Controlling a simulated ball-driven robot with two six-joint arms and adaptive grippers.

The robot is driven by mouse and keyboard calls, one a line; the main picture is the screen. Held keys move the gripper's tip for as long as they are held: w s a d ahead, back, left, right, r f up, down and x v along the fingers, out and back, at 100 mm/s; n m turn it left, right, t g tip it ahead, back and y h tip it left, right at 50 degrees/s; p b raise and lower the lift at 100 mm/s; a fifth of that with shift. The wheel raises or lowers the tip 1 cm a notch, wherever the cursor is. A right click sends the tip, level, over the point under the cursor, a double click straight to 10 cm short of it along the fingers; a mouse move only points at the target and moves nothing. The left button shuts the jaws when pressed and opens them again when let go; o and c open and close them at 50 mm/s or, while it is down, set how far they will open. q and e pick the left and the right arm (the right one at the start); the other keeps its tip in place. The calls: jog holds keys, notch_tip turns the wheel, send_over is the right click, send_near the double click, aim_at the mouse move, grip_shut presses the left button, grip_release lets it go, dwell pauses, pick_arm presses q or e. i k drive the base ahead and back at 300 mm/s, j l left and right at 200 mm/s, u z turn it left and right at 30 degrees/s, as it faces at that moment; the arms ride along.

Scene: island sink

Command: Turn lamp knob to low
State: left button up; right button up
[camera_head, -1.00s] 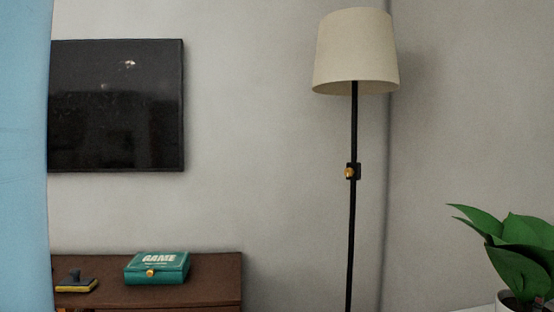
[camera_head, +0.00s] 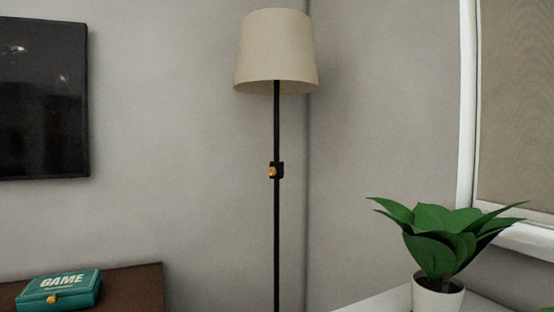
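A floor lamp stands near the room corner in the head view, with a cream shade (camera_head: 276,50) on a thin black pole (camera_head: 277,235). A small gold lamp knob (camera_head: 272,172) sits on a black block partway down the pole. The knob is too small to tell its setting. Neither of my grippers is in view. The lamp's base is below the frame.
A brown cabinet (camera_head: 135,288) with a teal game box (camera_head: 62,289) is at the lower left. A potted plant (camera_head: 438,290) stands on a white surface (camera_head: 380,303) at the lower right. A dark screen (camera_head: 42,100) hangs on the left wall. A window blind (camera_head: 520,100) is at the right.

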aim_at(272, 171)
jog(key=i+j+u, duration=0.15)
jog(key=i+j, duration=0.75)
